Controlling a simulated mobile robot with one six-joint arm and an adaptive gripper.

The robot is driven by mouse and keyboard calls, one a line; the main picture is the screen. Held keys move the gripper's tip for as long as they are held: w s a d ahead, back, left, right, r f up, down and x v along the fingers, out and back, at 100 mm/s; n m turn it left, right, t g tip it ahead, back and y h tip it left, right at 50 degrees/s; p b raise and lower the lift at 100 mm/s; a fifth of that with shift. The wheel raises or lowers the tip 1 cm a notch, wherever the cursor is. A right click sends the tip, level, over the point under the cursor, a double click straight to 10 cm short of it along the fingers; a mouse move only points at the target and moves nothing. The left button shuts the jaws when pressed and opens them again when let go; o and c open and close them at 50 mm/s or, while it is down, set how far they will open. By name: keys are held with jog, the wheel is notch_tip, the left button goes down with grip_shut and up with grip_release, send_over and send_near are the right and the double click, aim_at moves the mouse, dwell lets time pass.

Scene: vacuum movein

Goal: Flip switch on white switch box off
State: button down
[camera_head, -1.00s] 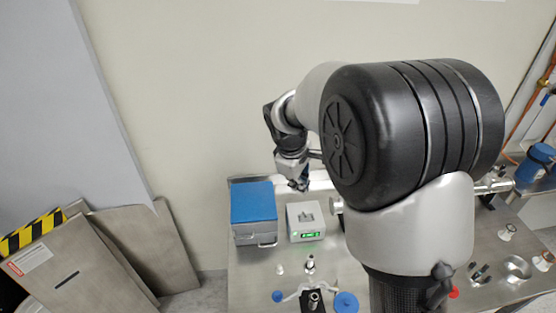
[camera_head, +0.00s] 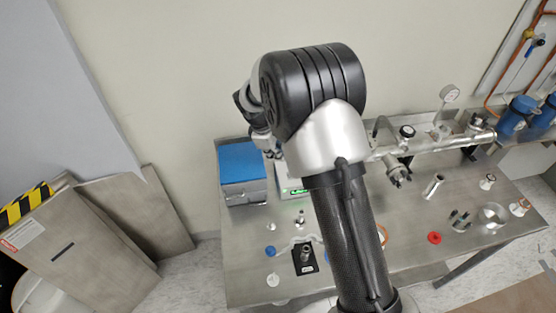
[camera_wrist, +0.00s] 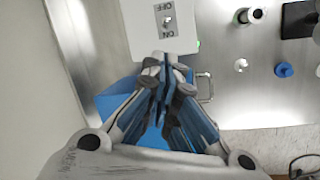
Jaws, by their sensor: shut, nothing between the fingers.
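The white switch box (camera_head: 293,187) stands on the steel table, with a green lit display; my arm hides part of it in the head view. In the wrist view the switch box (camera_wrist: 186,38) is at the top, with a small toggle switch (camera_wrist: 167,21) between upside-down OFF and ON labels. I cannot tell which way the toggle leans. My gripper (camera_wrist: 165,68) is shut and empty, its tips just below the labelled panel in that picture. Contact with the box cannot be made out. In the head view the gripper is mostly hidden behind my arm.
A blue-topped box (camera_head: 242,163) with a handle stands left of the switch box; it lies under my fingers in the wrist view. A metal pipe assembly (camera_head: 440,143) is at the back right. Small fittings and a black-based part (camera_head: 305,257) lie in front.

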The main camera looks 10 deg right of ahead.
jog(key=b+x, duration=0.2)
jog(key=x, duration=0.7)
jog(key=shift+r, duration=0.1)
jog(key=shift+d+r+y+p, duration=0.4)
jog(key=shift+y+p, duration=0.4)
jog(key=shift+p, duration=0.65)
jog(key=shift+d+r+y+p, duration=0.1)
jog(key=shift+d+y+p, duration=0.05)
jog(key=shift+y+p, duration=0.3)
jog(key=shift+d+r+y, duration=0.1)
jog(key=shift+d+y, duration=0.1)
jog(key=shift+y, duration=0.05)
jog(key=shift+d+y+b, duration=0.4)
jog(key=shift+y+b, duration=0.15)
jog(key=shift+y, duration=0.35)
jog(key=y+b, duration=0.1)
jog(key=b, duration=0.1)
jog(key=d+y+b, duration=0.1)
jog(key=y+b, duration=0.1)
jog(key=b, duration=0.1)
jog(key=shift+d+r+m, duration=0.2)
jog(key=shift+d+m, duration=0.05)
jog(key=shift+m, duration=0.05)
jog(key=shift+a+r, duration=0.1)
jog(key=shift+r, duration=0.2)
